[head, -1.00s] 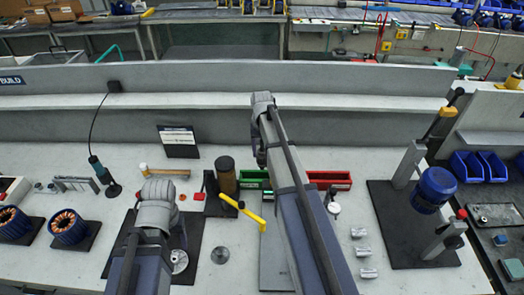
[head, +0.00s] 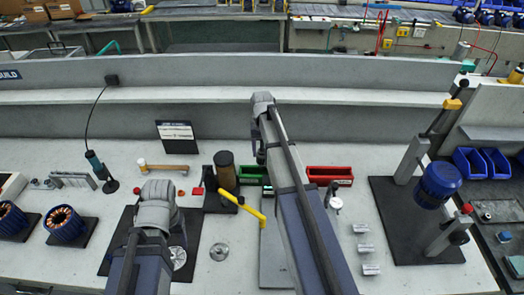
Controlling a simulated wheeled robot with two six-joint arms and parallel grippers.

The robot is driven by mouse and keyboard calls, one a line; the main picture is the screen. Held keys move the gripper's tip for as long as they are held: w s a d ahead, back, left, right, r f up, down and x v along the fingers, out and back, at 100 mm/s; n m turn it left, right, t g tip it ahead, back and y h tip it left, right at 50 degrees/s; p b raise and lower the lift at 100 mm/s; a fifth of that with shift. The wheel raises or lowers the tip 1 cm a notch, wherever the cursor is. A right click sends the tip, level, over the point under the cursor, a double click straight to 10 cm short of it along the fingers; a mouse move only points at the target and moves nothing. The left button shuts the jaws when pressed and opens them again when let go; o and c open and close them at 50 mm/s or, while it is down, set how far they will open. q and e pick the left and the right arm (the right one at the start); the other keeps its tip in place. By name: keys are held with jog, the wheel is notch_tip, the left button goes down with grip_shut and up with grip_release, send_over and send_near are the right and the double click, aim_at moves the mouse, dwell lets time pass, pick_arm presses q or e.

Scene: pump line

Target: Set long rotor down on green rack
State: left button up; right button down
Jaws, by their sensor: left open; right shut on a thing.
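My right arm reaches forward over the bench. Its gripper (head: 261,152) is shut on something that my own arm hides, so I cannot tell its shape. I cannot make out the long rotor anywhere. No green rack shows clearly; a small green bin (head: 252,174) is partly visible just left of my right arm. My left gripper (head: 178,236) is open, low over a black mat (head: 199,221) at the front left, mostly hidden by its wrist. A metal disc (head: 178,258) lies below it.
A dark cylinder (head: 226,170) stands beside a yellow handle (head: 250,208). A red bin (head: 330,175) is right of my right arm. Several small metal blocks (head: 364,249) lie in front. A stand holds a blue motor (head: 438,184) at right. Two copper-wound stators (head: 65,223) sit at left.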

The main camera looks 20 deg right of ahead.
aim_at(262, 160)
jog(key=shift+f+b, duration=0.75)
dwell(1.2)
jog(key=shift+f+b, duration=0.35)
jog(key=shift+f+b, duration=1.45)
grip_release()
jog(key=shift+r, duration=0.1)
notch_tip(262, 160, up, 6)
jog(key=p, duration=0.6)
